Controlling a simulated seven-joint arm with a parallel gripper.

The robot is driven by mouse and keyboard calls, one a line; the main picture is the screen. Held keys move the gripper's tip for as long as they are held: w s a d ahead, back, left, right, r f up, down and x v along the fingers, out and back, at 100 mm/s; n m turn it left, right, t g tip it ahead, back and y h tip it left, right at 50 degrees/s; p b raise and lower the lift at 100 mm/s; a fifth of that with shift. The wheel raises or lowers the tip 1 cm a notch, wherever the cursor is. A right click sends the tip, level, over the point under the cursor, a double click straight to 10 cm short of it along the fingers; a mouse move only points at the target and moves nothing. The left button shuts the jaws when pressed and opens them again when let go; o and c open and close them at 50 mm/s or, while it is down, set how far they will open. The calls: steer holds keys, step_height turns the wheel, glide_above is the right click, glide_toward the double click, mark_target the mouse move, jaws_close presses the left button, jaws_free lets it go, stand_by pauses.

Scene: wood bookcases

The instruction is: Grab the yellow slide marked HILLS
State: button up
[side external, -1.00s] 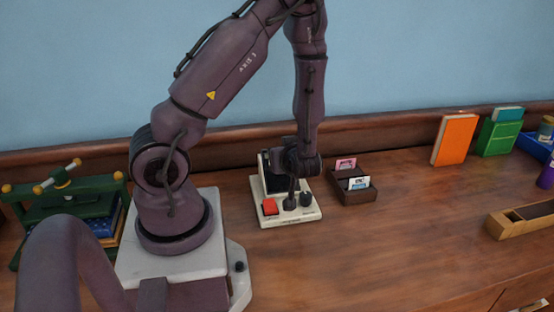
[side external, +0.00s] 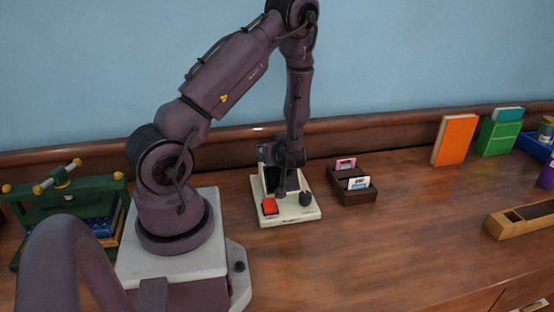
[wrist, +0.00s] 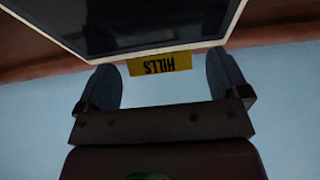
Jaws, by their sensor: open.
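The yellow slide marked HILLS (wrist: 160,65) shows upside down in the wrist view, sticking out at the edge of a pale-framed dark screen (wrist: 120,22). It lies between the two fingertips of my gripper (wrist: 162,66), with gaps on both sides. My gripper is open and empty. In the side view my gripper (side external: 282,186) is low over a cream device (side external: 290,217) with a red button (side external: 269,206) and a dark knob (side external: 305,199). The slide cannot be made out in the side view, where my arm covers part of the device.
A dark wooden holder (side external: 355,197) with a pink card (side external: 346,164) and a white-and-blue card (side external: 358,183) stands just right of the device. An orange book (side external: 454,140), green box (side external: 498,138) and wooden tray (side external: 520,218) are farther right. The table between is clear.

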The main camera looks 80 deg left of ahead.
steer(key=shift+d+f, duration=0.1)
steer(key=shift+f, duration=0.05)
steer(key=c, duration=1)
